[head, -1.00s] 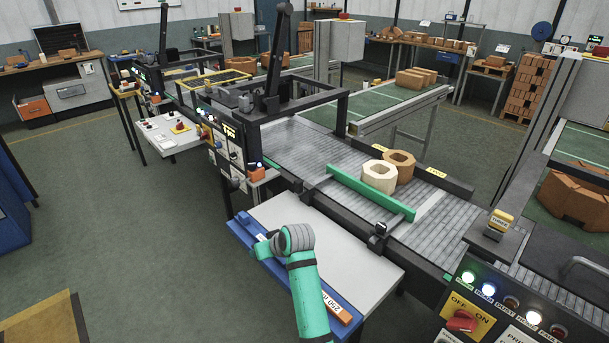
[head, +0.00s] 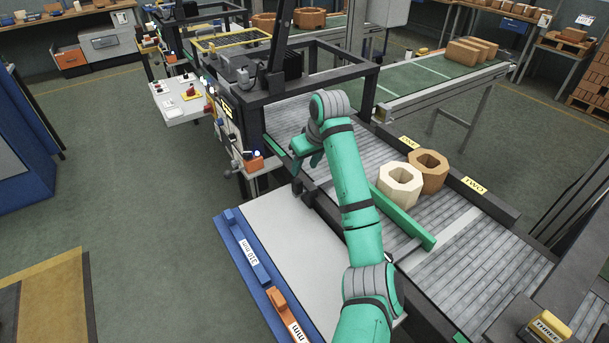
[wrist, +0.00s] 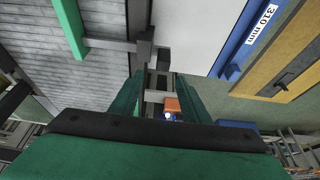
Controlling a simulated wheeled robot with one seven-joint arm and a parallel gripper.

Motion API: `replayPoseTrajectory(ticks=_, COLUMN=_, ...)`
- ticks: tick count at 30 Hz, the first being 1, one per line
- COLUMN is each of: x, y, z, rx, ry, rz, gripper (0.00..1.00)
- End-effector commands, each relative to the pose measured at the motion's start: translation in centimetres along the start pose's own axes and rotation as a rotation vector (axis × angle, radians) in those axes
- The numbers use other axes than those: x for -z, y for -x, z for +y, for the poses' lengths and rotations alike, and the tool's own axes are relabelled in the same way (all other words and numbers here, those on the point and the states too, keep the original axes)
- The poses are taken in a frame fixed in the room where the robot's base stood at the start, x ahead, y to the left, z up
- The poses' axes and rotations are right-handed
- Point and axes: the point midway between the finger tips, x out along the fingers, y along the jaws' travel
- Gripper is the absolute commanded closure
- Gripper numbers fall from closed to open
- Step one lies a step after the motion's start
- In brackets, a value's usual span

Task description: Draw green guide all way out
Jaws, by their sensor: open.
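Part of the guide also shows at the top left of the wrist view (wrist: 69,24). My gripper (head: 303,163) is over the conveyor's near rail, left of the guide and apart from it. In the wrist view, my gripper (wrist: 160,82) has its two fingers spread with nothing between them, pointing at the dark rail and a dark block (wrist: 145,48).
A cream hollow brick (head: 399,196) and a brown one (head: 428,183) stand behind the guide. A black frame (head: 330,62) rises over the conveyor. A pale side table holds a blue 310 mm block (head: 245,250) and an orange block (head: 290,318). Green floor is open at left.

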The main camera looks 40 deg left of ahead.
Motion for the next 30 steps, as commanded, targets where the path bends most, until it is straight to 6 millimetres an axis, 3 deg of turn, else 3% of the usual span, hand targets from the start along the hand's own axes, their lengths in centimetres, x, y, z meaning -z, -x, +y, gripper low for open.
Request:
replayPoseTrajectory(ticks=15, x=0.0, y=-8.3, z=-0.1, rx=0.002, ry=-0.001, rz=-0.001, gripper=0.58)
replayPoseTrajectory(ticks=21, x=-0.1, y=-9.9, z=0.0, rx=0.001, ry=-0.002, rz=0.0, gripper=0.58)
replayPoseTrajectory(ticks=30, x=-0.1, y=-10.2, z=0.0, rx=0.0, ry=-0.001, rz=0.001, gripper=0.58)
